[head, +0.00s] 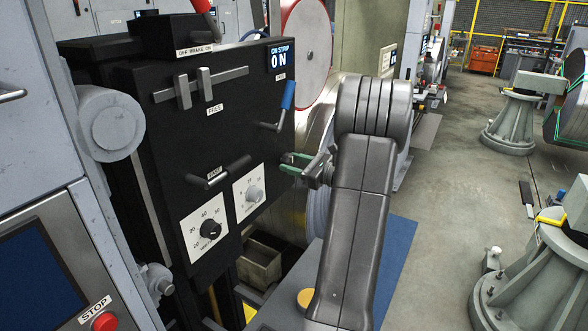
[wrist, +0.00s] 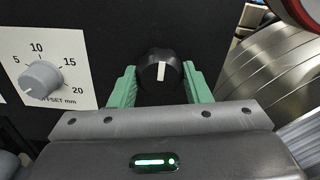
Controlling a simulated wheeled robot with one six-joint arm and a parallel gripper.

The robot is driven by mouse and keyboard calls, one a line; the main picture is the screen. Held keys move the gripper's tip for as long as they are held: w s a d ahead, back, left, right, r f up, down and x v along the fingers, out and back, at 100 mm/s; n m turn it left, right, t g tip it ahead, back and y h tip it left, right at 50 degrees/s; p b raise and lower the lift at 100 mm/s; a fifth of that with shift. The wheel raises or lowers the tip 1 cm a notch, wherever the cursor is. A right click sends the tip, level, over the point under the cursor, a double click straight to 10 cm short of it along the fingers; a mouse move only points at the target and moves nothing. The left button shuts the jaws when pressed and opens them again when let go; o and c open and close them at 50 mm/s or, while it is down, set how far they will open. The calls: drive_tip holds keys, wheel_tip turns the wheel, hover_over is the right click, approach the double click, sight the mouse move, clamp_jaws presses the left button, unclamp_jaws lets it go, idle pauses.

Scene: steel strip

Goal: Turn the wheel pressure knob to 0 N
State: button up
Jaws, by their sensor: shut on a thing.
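My gripper (head: 292,164) is at the right edge of the black control panel (head: 140,95). Its green fingers are around a round black knob (wrist: 161,72) in the wrist view, shut on it. This knob's white line points about straight up; no scale or label shows beside it. In the head view I cannot make it out. Another black knob (head: 211,229) sits on a white dial plate at the panel's lower left, with marks from 20 to 50; its small label is too small to read. A grey offset knob (wrist: 41,77) sits left of my gripper, on a plate marked OFFSET mm.
A blue-handled lever (head: 287,96) sticks out above my gripper. A black handle (head: 223,171) juts out above the dial plates. A metal roll (wrist: 275,65) lies to the right of the panel. A red stop button (head: 104,322) is at the lower left.

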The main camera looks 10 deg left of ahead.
drive_tip(key=o, duration=1)
drive_tip(key=shift+d, duration=0.1)
drive_tip(key=b+v, duration=0.2)
drive_tip(key=v, duration=1.1)
drive_tip(key=shift+s+d+b, duration=0.2)
drive_tip(key=shift+d+b, duration=0.15)
drive_tip(key=shift+b, duration=0.05)
drive_tip(key=shift+a, duration=0.1)
drive_tip(key=p+x, duration=0.3)
drive_tip(key=x, duration=1.1)
drive_tip(key=shift+p, duration=0.35)
drive_tip(key=shift+f+b, duration=0.15)
drive_tip(key=shift+b, duration=0.3)
